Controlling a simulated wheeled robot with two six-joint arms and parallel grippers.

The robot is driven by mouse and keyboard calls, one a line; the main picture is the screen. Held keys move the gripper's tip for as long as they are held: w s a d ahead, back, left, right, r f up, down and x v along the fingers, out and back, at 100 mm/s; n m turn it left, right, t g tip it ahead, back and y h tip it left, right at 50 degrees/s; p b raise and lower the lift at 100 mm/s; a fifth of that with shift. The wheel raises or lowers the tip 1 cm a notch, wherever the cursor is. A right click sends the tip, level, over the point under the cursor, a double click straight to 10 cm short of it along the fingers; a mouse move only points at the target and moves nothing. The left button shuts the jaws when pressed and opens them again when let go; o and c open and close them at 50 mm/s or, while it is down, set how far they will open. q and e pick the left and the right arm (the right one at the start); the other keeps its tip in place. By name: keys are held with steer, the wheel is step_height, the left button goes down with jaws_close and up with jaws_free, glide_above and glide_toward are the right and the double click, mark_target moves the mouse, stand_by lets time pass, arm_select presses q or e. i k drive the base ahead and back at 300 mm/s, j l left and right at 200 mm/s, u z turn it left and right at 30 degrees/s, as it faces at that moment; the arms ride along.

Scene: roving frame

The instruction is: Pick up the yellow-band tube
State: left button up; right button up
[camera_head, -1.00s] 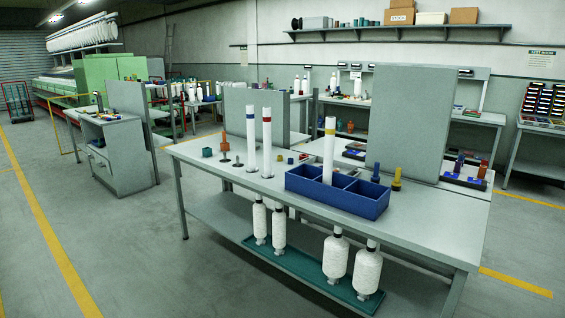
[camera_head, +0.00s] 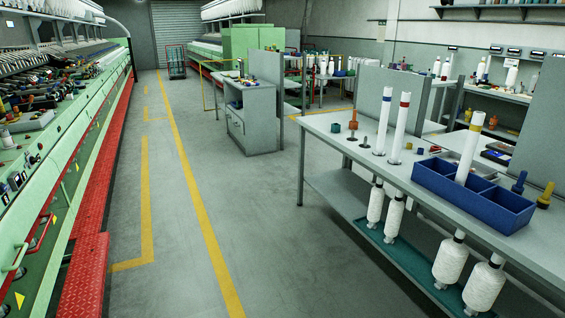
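The yellow-band tube (camera_head: 469,149) is a white tube with a yellow band near its top. It stands, slightly tilted in the picture, in the blue divided bin (camera_head: 478,209) on the grey workbench at the right. A blue-band tube (camera_head: 384,120) and a red-band tube (camera_head: 400,129) stand on the bench to the left of the bin. Neither of my grippers shows in the view.
The grey workbench (camera_head: 349,148) fills the right side, with white bobbins (camera_head: 451,261) on a green tray below. A blue peg and a yellow peg (camera_head: 546,196) stand right of the bin. A green machine (camera_head: 62,160) with a red step lines the left. The middle floor is clear.

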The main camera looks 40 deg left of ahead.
mark_target(478, 119)
steer(key=i+l, duration=0.1)
steer(key=l, duration=0.4)
steer(key=i+l+u, duration=0.15)
steer(key=l, duration=0.35)
steer(key=u, duration=3.35)
steer(key=j+z, duration=0.1)
steer(key=z, duration=3.1)
steer(key=i+l, duration=0.1)
steer(key=i, duration=0.3)
